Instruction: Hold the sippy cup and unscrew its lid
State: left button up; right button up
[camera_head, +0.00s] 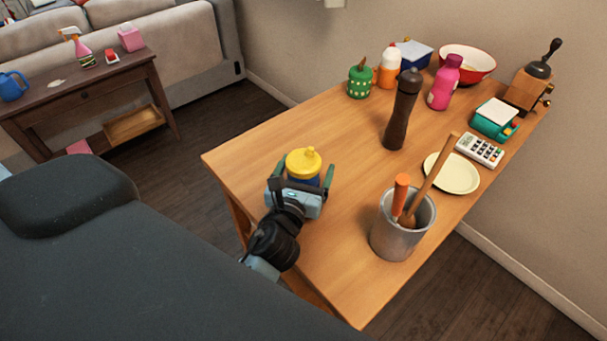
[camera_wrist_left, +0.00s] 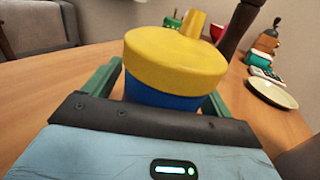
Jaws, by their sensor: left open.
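The sippy cup (camera_head: 304,166) stands upright near the left edge of the wooden table, with a yellow spouted lid and a blue body. It also shows close up in the left wrist view (camera_wrist_left: 175,62). My left gripper (camera_head: 312,184) is open, with its green fingers on either side of the cup's blue body. In the left wrist view the fingers (camera_wrist_left: 160,85) flank the cup below the lid; I cannot tell whether they touch it. The lower part of the cup is hidden by the gripper. My right gripper is not in view.
A metal pot (camera_head: 390,246) with wooden utensils stands at the table's front right. Bottles and a red bowl (camera_head: 467,59) stand at the back. The table between cup and mill is clear.

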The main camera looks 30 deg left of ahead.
pick_arm(q)
jog(key=shift+r, duration=0.1)
jog(key=shift+d, duration=0.1)
jog(key=shift+c, duration=0.2)
jog(key=c, duration=1)
